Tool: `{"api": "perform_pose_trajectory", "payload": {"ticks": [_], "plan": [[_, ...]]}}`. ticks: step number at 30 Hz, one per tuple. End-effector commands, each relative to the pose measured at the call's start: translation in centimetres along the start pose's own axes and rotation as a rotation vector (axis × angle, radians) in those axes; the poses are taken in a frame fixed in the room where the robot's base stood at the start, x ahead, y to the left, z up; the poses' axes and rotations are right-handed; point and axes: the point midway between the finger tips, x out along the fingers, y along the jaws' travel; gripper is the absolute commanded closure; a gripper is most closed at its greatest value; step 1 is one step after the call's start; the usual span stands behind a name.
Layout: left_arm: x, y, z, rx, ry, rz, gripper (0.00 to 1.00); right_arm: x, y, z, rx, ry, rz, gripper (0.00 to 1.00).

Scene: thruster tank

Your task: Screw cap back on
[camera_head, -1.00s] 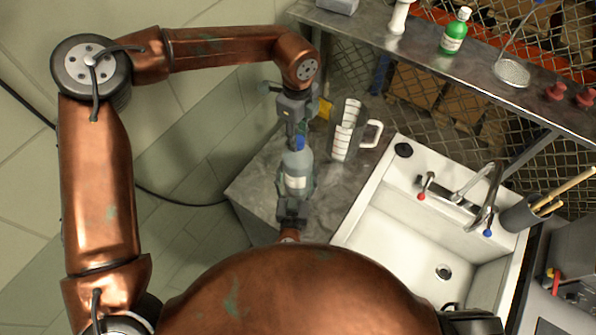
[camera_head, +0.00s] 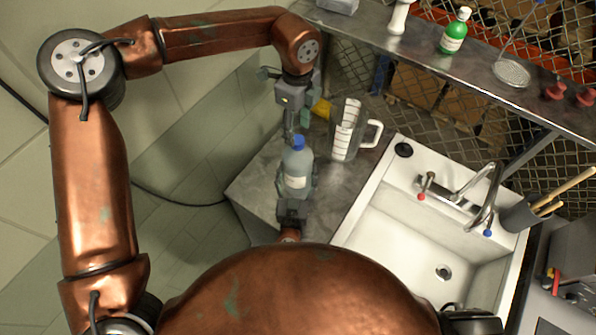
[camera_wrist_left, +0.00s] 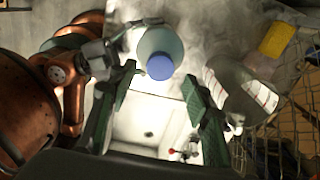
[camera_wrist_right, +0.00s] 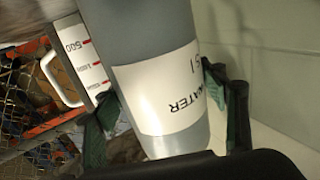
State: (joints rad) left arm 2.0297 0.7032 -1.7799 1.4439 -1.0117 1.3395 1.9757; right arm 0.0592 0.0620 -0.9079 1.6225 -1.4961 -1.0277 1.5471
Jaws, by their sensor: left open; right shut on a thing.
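The bottle (camera_head: 297,172) is pale blue-grey with a white label that reads WATER in the right wrist view (camera_wrist_right: 165,85). Its blue cap (camera_head: 298,143) sits on its top; the cap also shows in the left wrist view (camera_wrist_left: 160,66). My right gripper (camera_head: 296,190) is shut around the bottle's body, its fingers on both sides of the label. My left gripper (camera_head: 293,135) is above and behind the cap, open and empty. In the left wrist view its two fingers (camera_wrist_left: 160,85) stand apart, with the cap seen between them.
A clear measuring jug (camera_head: 344,135) stands close to the right of the bottle. A yellow sponge-like item (camera_head: 321,109) lies behind it. The white sink (camera_head: 395,237) with its tap is at the right.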

Motion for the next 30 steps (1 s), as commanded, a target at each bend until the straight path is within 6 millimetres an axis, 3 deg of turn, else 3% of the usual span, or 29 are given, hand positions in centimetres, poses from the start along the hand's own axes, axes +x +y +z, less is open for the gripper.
{"api": "perform_pose_trajectory", "payload": {"ticks": [11, 18, 30], "plan": [[-0.7, 0.0, 0.0, 0.000, 0.000, -0.001, 0.58, 0.0, 0.1, 0.2, -0.001, -0.004, 0.001, 1.00], [-3.9, 0.0, 0.0, 0.000, 0.000, -0.002, 0.58, 0.0, 0.1, 0.3, -0.001, -0.004, 0.001, 1.00], [-3.2, 0.0, 0.0, 0.001, 0.000, 0.001, 0.58, 0.0, 0.1, 0.3, -0.001, -0.004, 0.001, 1.00]]}}
